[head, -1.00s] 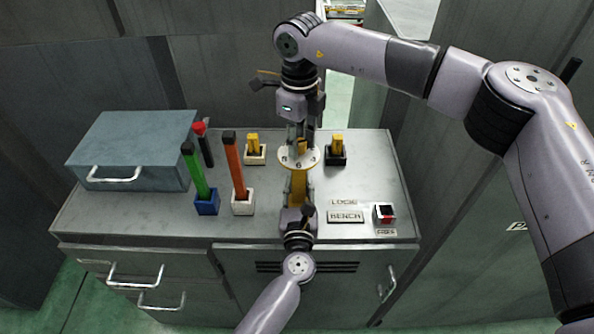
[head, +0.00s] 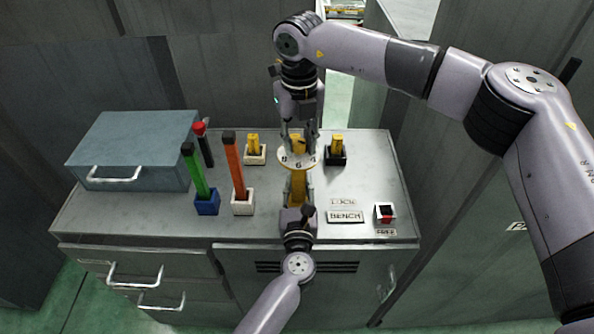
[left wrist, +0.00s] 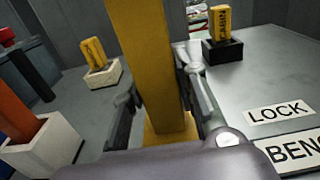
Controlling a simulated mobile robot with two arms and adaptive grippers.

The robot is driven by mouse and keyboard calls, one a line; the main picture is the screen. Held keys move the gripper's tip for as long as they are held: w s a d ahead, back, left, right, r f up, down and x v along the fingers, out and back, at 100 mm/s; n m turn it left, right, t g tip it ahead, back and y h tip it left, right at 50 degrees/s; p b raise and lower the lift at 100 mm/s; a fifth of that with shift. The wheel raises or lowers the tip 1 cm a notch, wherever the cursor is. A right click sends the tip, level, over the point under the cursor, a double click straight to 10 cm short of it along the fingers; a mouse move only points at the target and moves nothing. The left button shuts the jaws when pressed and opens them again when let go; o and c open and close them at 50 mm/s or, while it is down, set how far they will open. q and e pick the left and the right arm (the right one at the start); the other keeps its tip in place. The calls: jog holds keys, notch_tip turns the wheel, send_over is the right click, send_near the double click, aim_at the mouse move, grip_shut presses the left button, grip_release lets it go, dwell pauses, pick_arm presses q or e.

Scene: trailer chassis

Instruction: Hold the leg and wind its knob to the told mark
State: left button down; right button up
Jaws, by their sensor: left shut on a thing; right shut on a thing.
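The yellow leg (head: 298,188) stands upright on the bench, topped by a pale round dial (head: 284,164) with figures 8, 6 and 4 showing. My left gripper (head: 298,203) is shut on the leg below the dial; in the left wrist view its fingers lie on both sides of the yellow post (left wrist: 150,70). My right gripper (head: 298,146) comes down from above and is shut on the yellow knob (head: 297,141) over the dial. Its fingers partly hide the knob, and I cannot read which mark the knob points to.
Green (head: 194,172) and orange (head: 235,165) bars stand in holders left of the leg. Yellow pieces stand in a white holder (head: 255,158) and a black holder (head: 337,158) behind. A red-and-black switch (head: 385,213) and a BENCH plate (head: 346,216) are at right. A grey-blue box (head: 130,140) is at far left.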

jog(key=m, duration=0.4)
jog(key=shift+f+m, duration=0.15)
jog(key=shift+m, duration=0.25)
jog(key=m, duration=0.3)
jog(key=o, duration=0.9)
